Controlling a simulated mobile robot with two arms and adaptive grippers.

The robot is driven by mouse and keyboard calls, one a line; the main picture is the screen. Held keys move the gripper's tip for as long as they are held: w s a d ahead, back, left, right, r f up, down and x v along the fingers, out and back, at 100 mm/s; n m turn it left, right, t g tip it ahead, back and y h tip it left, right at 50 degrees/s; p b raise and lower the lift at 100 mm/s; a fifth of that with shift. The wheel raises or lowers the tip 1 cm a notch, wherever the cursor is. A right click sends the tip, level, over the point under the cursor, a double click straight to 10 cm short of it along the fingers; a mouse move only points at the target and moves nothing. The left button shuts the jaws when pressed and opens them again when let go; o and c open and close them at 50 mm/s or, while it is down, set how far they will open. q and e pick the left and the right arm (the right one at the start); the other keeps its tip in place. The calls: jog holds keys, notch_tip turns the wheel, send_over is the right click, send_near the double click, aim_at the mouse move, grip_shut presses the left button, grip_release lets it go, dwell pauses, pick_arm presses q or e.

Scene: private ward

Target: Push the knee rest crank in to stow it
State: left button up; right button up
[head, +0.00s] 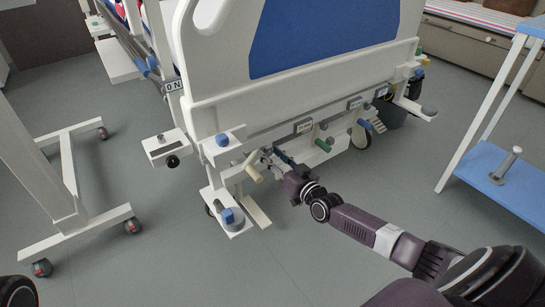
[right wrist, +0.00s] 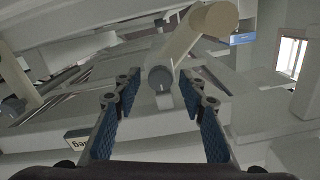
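The bed's foot end carries several cranks under its panel. A crank with a beige handle (head: 253,172) is at the left of the row. In the right wrist view, its beige handle (right wrist: 207,22) rises to the upper right from a grey round end (right wrist: 160,79). My right gripper (head: 277,158) is at this crank, low at the bed end. In the right wrist view my right gripper (right wrist: 160,93) is open, its two blue-padded fingers either side of the grey end; contact is not visible. I cannot read which crank is the knee rest's. My left gripper is out of view.
A green crank handle (head: 325,144) and a blue one (head: 364,125) are farther right. Small labels (head: 303,127) are above the cranks. A blue-shelved trolley (head: 500,184) stands right; a white wheeled frame (head: 75,236) stands left. Floor (head: 160,265) in front is clear.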

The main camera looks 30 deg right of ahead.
jog(key=shift+s, duration=0.1)
jog(key=s, duration=1.2)
jog(key=shift+d, duration=0.45)
jog(key=shift+w, duration=0.1)
